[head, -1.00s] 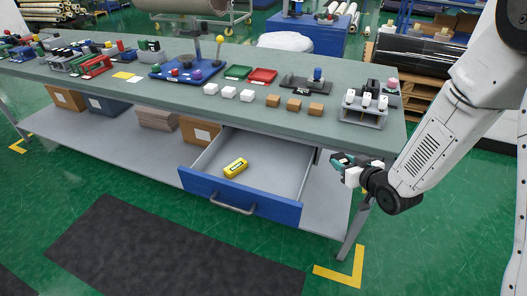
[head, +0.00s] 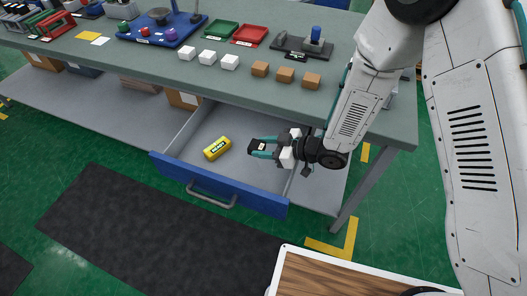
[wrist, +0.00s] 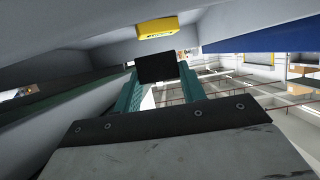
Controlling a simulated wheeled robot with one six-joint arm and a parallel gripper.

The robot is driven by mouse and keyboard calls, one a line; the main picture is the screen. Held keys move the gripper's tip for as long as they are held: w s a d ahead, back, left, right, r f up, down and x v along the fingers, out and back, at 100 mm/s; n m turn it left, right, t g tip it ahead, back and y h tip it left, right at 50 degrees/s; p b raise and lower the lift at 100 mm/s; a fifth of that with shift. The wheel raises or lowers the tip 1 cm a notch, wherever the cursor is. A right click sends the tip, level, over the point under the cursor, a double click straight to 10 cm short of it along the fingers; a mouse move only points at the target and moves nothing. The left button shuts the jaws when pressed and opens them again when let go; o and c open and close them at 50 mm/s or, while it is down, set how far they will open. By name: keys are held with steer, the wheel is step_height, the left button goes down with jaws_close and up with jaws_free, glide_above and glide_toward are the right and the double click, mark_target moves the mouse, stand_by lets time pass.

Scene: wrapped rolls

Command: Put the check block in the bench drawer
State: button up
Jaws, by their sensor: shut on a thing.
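The bench drawer (head: 262,203) is pulled open under the bench, with a blue front and grey inside. My gripper (head: 261,148) is over the right part of the drawer, with its teal fingers pointing left. It is shut on a small dark block with a pale label, which I take as the check block (head: 263,147). In the wrist view the block (wrist: 156,68) is a black shape between the fingertips. I cannot tell its exact height above the drawer floor. A yellow labelled block (head: 217,148) lies in the drawer, left of my gripper and apart from it.
The bench top (head: 230,85) above the drawer bears white blocks (head: 208,58), brown blocks (head: 285,74), a green tray (head: 221,30) and a red tray (head: 249,35). A bench leg (head: 352,200) stands right of the drawer. The drawer floor around the yellow block is clear.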

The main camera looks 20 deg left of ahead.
step_height(320, 180, down, 4)
steer(key=shift+f, duration=0.2)
steer(key=shift+s+d+f, duration=0.1)
steer(key=shift+d+f, duration=0.05)
steer(key=shift+f, duration=0.45)
steer(key=o, duration=1)
steer(key=shift+s, duration=0.1)
steer(key=shift+r, duration=0.15)
steer(key=v, duration=0.8)
steer(key=r+v, duration=0.1)
steer(key=v, duration=0.3)
steer(key=shift+w, duration=0.2)
